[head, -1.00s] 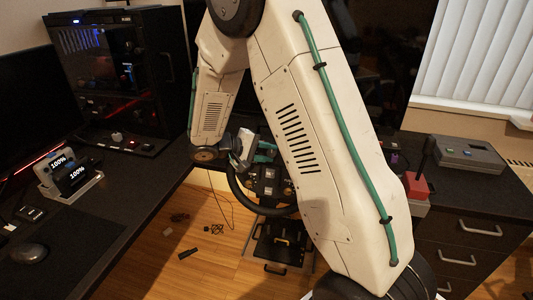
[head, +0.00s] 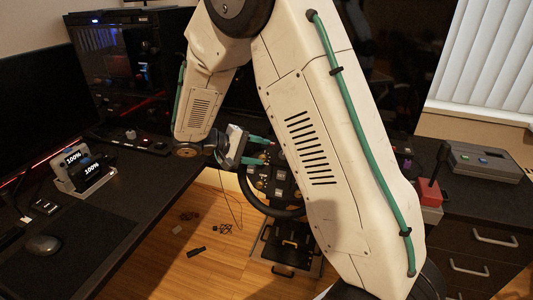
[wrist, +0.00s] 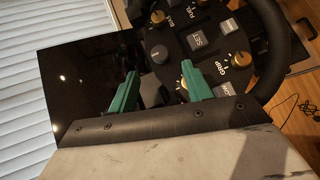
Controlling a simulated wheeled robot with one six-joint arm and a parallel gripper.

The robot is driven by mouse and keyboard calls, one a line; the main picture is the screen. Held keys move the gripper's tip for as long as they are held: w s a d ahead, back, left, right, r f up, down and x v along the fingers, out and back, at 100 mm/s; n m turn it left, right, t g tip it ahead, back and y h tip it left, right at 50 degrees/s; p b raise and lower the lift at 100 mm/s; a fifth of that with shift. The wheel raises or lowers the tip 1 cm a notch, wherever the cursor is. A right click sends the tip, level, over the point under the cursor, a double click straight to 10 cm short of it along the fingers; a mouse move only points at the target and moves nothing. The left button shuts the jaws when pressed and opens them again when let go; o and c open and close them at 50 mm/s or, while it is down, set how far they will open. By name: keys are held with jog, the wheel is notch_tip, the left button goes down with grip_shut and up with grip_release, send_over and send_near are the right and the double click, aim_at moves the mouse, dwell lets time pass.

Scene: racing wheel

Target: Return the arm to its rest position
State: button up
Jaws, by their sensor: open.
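My gripper (head: 262,151) has green fingers that stand apart with nothing between them. In the wrist view my gripper (wrist: 160,92) also shows open and empty, in front of the racing wheel (wrist: 205,45). The wheel has a black rim and a hub with knobs and labelled buttons. In the head view the racing wheel (head: 278,185) is partly hidden behind my arm. The fingers overlap the hub in the picture; I cannot tell how far they are from it. My white arm is folded, with its elbow at the top of the head view.
A desk on the left holds a display dock (head: 84,172), a mouse (head: 43,245) and a PC tower (head: 130,60). A red-based lever (head: 430,190) and a grey button box (head: 484,162) stand on the right cabinet. Pedals (head: 288,245) lie on the wooden floor below the wheel.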

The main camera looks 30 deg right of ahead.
jog(key=shift+a, duration=0.1)
dwell(0.5)
jog(key=s+a+r+t+y, duration=0.1)
jog(key=s+a+r+y, duration=0.2)
jog(key=s, duration=0.6)
jog(key=s+a+r+t+y, duration=0.1)
jog(key=s+a+r+y, duration=0.2)
jog(key=s, duration=0.7)
jog(key=s+a+r+t+y, duration=0.1)
jog(key=s+a+r+y, duration=0.1)
jog(key=s+r+y, duration=0.4)
jog(key=shift+s+a+r+n+t+y, duration=0.4)
jog(key=shift+s+r, duration=0.1)
jog(key=shift+s, duration=1.55)
